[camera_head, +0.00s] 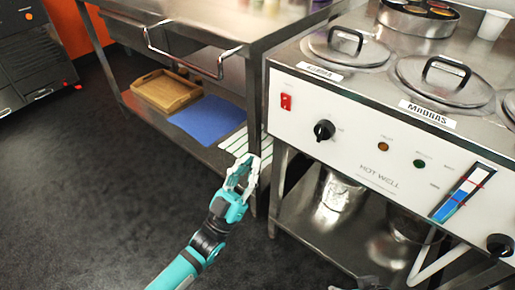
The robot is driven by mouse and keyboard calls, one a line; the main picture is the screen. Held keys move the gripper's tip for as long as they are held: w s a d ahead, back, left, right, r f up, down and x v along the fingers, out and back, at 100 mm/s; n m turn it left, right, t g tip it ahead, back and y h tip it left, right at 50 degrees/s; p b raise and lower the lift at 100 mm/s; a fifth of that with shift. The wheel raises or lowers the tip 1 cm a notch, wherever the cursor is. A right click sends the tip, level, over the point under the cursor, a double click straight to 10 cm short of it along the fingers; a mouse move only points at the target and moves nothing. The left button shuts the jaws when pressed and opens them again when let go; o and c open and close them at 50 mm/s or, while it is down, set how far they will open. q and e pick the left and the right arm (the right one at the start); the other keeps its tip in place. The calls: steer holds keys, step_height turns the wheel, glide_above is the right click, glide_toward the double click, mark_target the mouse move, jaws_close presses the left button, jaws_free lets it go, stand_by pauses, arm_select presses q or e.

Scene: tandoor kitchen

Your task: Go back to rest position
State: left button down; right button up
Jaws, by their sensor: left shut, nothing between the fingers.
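My left gripper (243,172) is at the middle of the head view, at the end of a teal and black arm that comes up from the bottom. Its pale fingers are shut with nothing between them. It shows in front of the lower shelf of the steel table, near the table's leg. I cannot tell how far it is from them.
A hot well counter (365,150) with lidded pots stands at the right. A steel table (205,20) with a bar handle (190,62) stands beside it. Its lower shelf holds a wooden tray (150,98) and a blue board (211,119). Dark floor (80,190) at the left is clear.

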arm_select(q)
steer(key=shift+s+a+f, duration=0.1)
steer(key=shift+s+f, duration=0.15)
steer(key=shift+f, duration=0.05)
stand_by(0.4)
